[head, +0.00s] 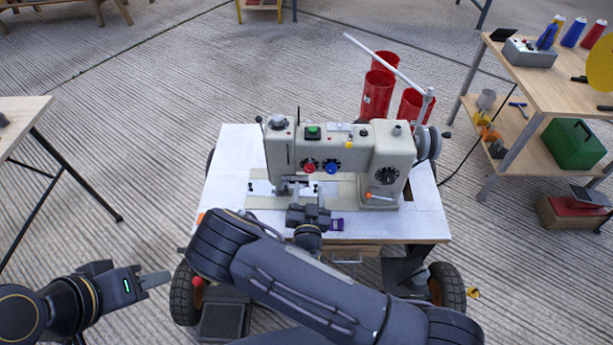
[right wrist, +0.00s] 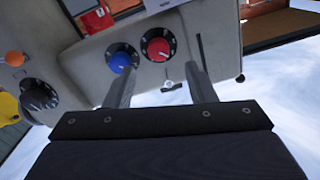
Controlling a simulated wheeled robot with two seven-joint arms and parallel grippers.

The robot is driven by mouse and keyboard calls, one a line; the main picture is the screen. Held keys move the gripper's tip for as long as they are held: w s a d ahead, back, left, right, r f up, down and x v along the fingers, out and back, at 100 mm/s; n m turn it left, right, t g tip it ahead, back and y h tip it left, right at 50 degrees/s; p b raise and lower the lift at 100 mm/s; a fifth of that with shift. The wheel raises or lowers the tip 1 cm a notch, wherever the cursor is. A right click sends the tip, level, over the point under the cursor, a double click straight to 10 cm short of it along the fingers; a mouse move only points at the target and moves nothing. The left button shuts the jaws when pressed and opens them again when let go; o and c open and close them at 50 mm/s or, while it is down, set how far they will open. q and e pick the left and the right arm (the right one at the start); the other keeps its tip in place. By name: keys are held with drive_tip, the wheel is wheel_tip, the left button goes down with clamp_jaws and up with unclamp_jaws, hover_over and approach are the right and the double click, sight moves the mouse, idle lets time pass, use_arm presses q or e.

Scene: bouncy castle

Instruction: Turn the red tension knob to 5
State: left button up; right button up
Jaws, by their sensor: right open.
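The red tension knob (head: 309,167) sits on a black dial on the front of a beige sewing machine (head: 352,142). It also shows in the right wrist view (right wrist: 158,46); its dial figures are too small to read. A blue knob (head: 331,168) is beside it, also seen in the right wrist view (right wrist: 120,62). My right gripper (head: 307,207) is open and empty in front of the machine, below the red knob. In the right wrist view its fingers (right wrist: 163,75) point toward the panel, apart from the red knob. My left gripper (head: 153,280) is off to the left, away from the machine; its jaw gap cannot be made out.
The machine stands on a white wheeled table (head: 232,175). A black dial (head: 387,176) and an orange knob (head: 368,195) are at its right. A small purple item (head: 337,225) lies near the front edge. Side benches are left and right.

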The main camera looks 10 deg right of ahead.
sight(310, 171)
drive_tip(key=w, duration=0.2)
drive_tip(key=w+d, duration=0.1)
drive_tip(key=w, duration=0.3)
drive_tip(key=shift+w+d, duration=0.25)
drive_tip(key=c, duration=1)
drive_tip(key=shift+m, duration=0.3)
